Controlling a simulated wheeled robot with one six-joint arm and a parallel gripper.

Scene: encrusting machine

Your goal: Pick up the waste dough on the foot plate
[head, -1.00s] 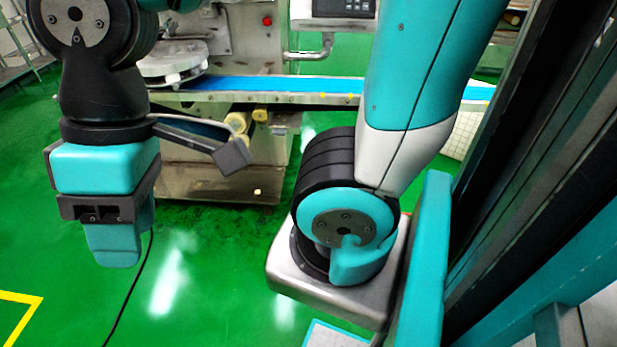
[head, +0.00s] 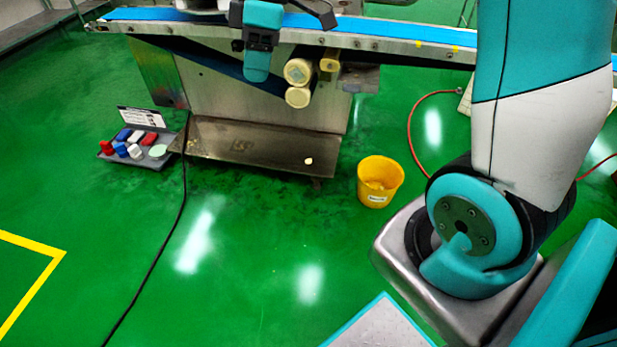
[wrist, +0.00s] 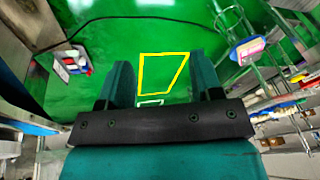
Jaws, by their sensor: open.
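The waste dough (head: 308,161) is a small pale lump on the right part of the foot plate (head: 215,146) in the head view. The foot plate is a low, dull metal shelf at the base of the machine. My gripper (head: 257,76) hangs pointing down in front of the conveyor, up and to the left of the dough in the picture. In the wrist view my gripper (wrist: 158,76) shows two teal fingers spread apart with nothing between them. The dough and foot plate are not seen in the wrist view.
A yellow bucket (head: 380,182) stands on the floor right of the foot plate. A grey tray (head: 161,161) with red, white and blue items lies at its left. The blue conveyor (head: 390,29) and rollers (head: 298,72) overhang the plate. The green floor in front is mostly clear.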

